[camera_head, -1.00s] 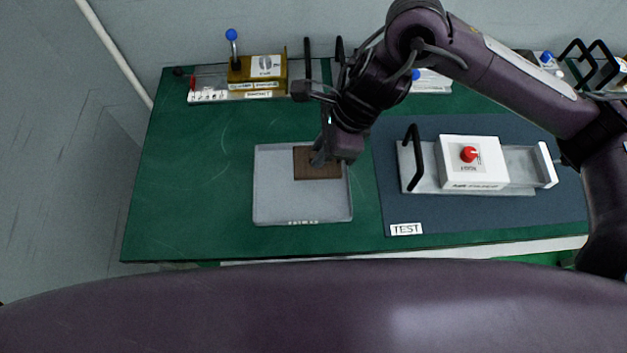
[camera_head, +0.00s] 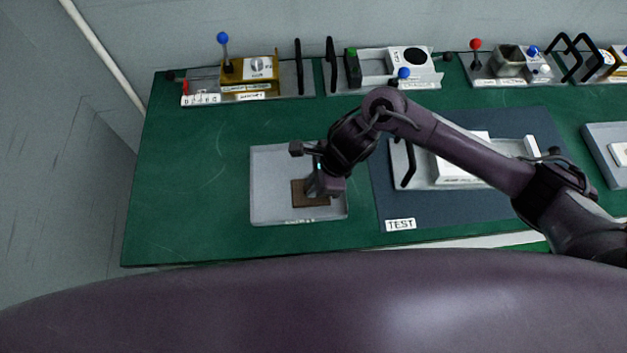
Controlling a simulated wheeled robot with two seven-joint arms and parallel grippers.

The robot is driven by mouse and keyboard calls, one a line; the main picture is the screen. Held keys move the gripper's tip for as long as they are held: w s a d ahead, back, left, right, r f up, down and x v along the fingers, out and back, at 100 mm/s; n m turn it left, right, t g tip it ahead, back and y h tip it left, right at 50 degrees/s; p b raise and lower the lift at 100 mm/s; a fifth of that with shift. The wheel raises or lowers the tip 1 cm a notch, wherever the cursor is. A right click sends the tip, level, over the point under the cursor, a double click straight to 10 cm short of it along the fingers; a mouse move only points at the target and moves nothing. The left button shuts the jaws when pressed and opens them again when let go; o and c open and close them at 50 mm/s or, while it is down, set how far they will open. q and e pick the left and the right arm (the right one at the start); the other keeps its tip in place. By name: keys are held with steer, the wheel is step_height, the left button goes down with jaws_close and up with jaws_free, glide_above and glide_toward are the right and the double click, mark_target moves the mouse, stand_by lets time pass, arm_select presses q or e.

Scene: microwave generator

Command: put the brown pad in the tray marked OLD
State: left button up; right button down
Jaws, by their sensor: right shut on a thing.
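The brown pad (camera_head: 300,196) is a dark flat square over the right front part of the grey tray (camera_head: 268,180). The tray lies on the green bench with its label on the front edge, too small to read surely. My right gripper (camera_head: 315,190) is shut on the pad at its right side and hides part of it. I cannot tell whether the pad touches the tray floor. My left gripper is not in view.
Right of the tray, a blue-grey mat marked TEST (camera_head: 540,125) holds a white fixture (camera_head: 455,170) with black handles, partly behind my arm. Several devices with knobs and levers line the bench's back edge. The green bench left of the tray (camera_head: 190,190) is clear.

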steer(key=shift+f+b, duration=0.2)
steer(key=shift+b, duration=0.1)
steer(key=c, duration=1.4)
jaws_free()
steer(key=shift+r, duration=0.1)
steer(key=shift+r+p, duration=0.3)
steer(key=shift+p, duration=0.15)
steer(key=b+v, duration=0.3)
steer(key=v, duration=0.3)
steer(key=shift+w+d+r, duration=0.1)
steer(key=shift+d+r, duration=0.05)
steer(key=shift+d, duration=0.15)
steer(key=shift+v, duration=2.6)
